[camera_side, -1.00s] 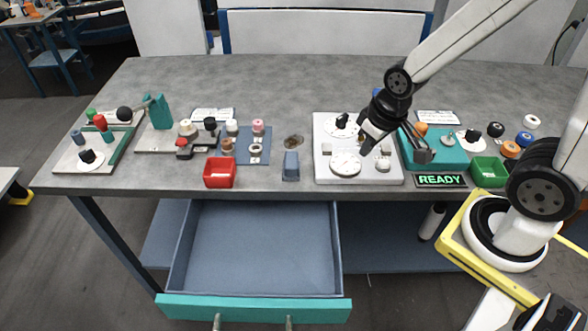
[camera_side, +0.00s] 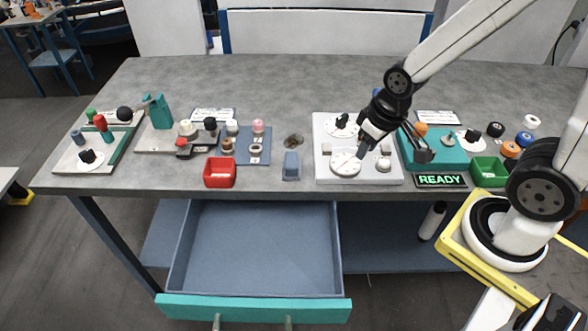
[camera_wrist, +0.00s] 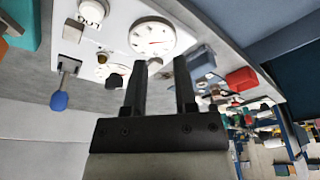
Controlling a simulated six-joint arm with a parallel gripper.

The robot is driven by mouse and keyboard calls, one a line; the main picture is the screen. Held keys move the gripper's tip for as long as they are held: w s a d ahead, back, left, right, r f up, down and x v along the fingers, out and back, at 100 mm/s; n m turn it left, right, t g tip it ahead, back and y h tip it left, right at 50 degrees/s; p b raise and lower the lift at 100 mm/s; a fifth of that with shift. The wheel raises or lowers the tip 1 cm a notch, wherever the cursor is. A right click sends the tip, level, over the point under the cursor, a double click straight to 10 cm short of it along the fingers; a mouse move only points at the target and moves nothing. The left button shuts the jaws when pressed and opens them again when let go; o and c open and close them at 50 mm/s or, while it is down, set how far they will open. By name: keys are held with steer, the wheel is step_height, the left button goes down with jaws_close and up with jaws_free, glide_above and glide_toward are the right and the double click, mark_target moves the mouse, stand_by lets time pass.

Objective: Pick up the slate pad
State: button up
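A small slate-blue block with a lighter top (camera_side: 291,166) stands near the table's front edge, between the red bin and the white console. It also shows in the wrist view (camera_wrist: 200,58), right of my fingers. A flat slate-blue mat (camera_side: 262,133) lies left of it with small round parts on it. I cannot tell for sure which of the two is called the pad. My gripper (camera_side: 422,156) is over the right part of the console and the teal unit, to the right of both. In the wrist view my gripper (camera_wrist: 160,75) is open, with nothing between its fingers.
The white console (camera_side: 330,175) with dials lies below my arm. A red bin (camera_side: 220,172) stands left of the block. A green bin (camera_side: 489,171), teal unit (camera_side: 440,158) and READY sign (camera_side: 440,181) are at the right. The drawer (camera_side: 255,250) is open. The table's back is clear.

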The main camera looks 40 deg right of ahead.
steer(key=o, duration=0.8)
steer(key=shift+c, duration=0.2)
steer(key=shift+w, duration=0.1)
steer(key=n+g, duration=0.3)
steer(key=n, duration=0.6)
glide_above(291, 159)
steer(key=shift+f, duration=0.85)
steer(key=shift+f, duration=0.1)
steer(key=shift+f, duration=1.2)
steer(key=shift+f, duration=0.1)
steer(key=shift+f, duration=2.5)
